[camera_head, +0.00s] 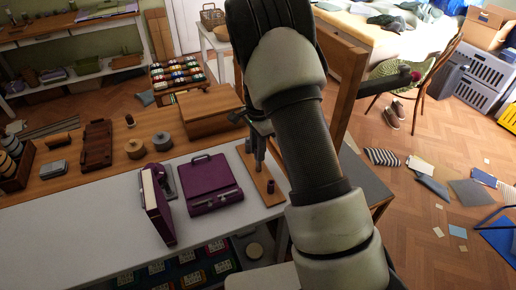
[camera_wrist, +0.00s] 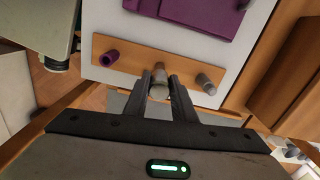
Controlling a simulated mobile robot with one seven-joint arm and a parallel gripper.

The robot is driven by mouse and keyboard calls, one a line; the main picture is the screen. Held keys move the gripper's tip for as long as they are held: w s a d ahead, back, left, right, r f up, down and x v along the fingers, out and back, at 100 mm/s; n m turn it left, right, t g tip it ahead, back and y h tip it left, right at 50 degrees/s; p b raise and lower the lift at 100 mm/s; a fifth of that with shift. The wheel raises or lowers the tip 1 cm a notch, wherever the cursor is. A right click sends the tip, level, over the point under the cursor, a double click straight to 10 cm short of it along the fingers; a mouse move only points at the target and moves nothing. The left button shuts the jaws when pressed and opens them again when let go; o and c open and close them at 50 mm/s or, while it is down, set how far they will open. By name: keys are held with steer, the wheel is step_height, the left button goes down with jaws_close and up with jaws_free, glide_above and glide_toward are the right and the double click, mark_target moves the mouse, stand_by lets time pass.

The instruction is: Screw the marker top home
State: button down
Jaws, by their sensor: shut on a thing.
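My gripper (camera_wrist: 160,72) is shut on a small beige-grey cylindrical piece (camera_wrist: 160,92), over the middle of a narrow wooden strip (camera_wrist: 138,65) in the wrist view. I cannot tell whether this piece is the marker top or touches the strip. A short purple cylinder (camera_wrist: 109,58) stands on the strip to the left of the fingers. A grey cylinder (camera_wrist: 205,84) is at the strip's right end. In the head view my gripper (camera_head: 258,166) points down at the strip (camera_head: 263,180), and the purple cylinder (camera_head: 270,186) is near its front end.
The strip lies near the right edge of a white tabletop (camera_head: 110,225). A wooden box (camera_head: 205,112) and a spool rack (camera_head: 178,73) are behind.

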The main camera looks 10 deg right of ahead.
steer(key=shift+m, duration=0.7)
steer(key=shift+r, duration=0.1)
steer(key=shift+m+p, duration=0.5)
steer(key=shift+m, duration=1.2)
steer(key=shift+m+p, duration=0.6)
steer(key=shift+r+m, duration=0.1)
steer(key=shift+m, duration=0.5)
steer(key=shift+w+f+m, duration=0.1)
steer(key=shift+f+m, duration=0.1)
steer(key=shift+m, duration=0.3)
